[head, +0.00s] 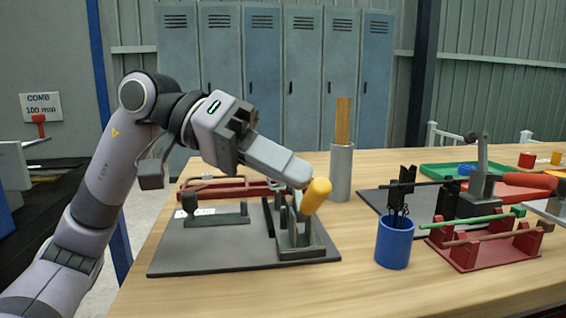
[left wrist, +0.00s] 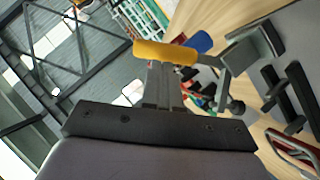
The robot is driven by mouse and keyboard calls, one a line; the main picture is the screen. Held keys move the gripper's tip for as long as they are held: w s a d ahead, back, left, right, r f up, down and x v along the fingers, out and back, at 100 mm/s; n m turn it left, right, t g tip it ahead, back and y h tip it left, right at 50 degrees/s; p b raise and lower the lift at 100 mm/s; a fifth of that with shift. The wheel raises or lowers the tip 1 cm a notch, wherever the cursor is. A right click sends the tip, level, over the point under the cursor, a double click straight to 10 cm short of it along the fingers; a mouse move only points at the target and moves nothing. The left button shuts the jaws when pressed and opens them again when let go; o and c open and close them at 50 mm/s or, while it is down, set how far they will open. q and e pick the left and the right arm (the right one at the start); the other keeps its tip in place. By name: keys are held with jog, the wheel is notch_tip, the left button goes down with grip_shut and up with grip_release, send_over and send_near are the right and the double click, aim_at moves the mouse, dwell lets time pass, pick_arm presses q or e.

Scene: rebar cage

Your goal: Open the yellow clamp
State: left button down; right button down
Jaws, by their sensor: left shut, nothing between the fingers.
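The yellow clamp's handle (head: 316,195) is a thick yellow grip, raised and leaning up to the right. Its grey metal base (head: 300,247) stands on a dark plate (head: 225,262). My left gripper (head: 301,174) comes in from the left, fingers shut and empty, with the tips just beside the upper left of the handle. In the left wrist view the yellow handle (left wrist: 165,52) lies across just beyond the shut fingertips (left wrist: 163,72). I cannot tell whether they touch. My right gripper is not in view.
A blue cup (head: 394,243) with black items stands right of the plate, near a red rack (head: 480,250) with rods. A grey cylinder (head: 341,172) holding tan sticks stands behind. Another clamp with a red handle (head: 525,181) is at the right. The front table is clear.

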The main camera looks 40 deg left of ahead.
pick_arm(q)
jog(key=shift+s, duration=0.1)
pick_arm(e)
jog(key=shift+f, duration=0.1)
pick_arm(q)
jog(key=shift+s+d+f, duration=0.1)
jog(key=shift+d+f, duration=0.05)
jog(key=shift+d, duration=0.05)
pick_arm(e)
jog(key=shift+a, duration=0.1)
pick_arm(q)
jog(key=shift+s+m+y, duration=0.1)
jog(key=shift+m+y, duration=0.2)
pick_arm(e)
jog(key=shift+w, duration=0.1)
pick_arm(q)
jog(key=shift+s+d+f+m+t+y+b, duration=0.4)
jog(key=shift+s+d+f+m+y+b, duration=0.1)
jog(key=shift+d+f+b, duration=0.2)
jog(key=shift+s+d+f+b, duration=0.45)
jog(key=shift+d+f+b, duration=0.05)
jog(key=shift+f+b, duration=0.2)
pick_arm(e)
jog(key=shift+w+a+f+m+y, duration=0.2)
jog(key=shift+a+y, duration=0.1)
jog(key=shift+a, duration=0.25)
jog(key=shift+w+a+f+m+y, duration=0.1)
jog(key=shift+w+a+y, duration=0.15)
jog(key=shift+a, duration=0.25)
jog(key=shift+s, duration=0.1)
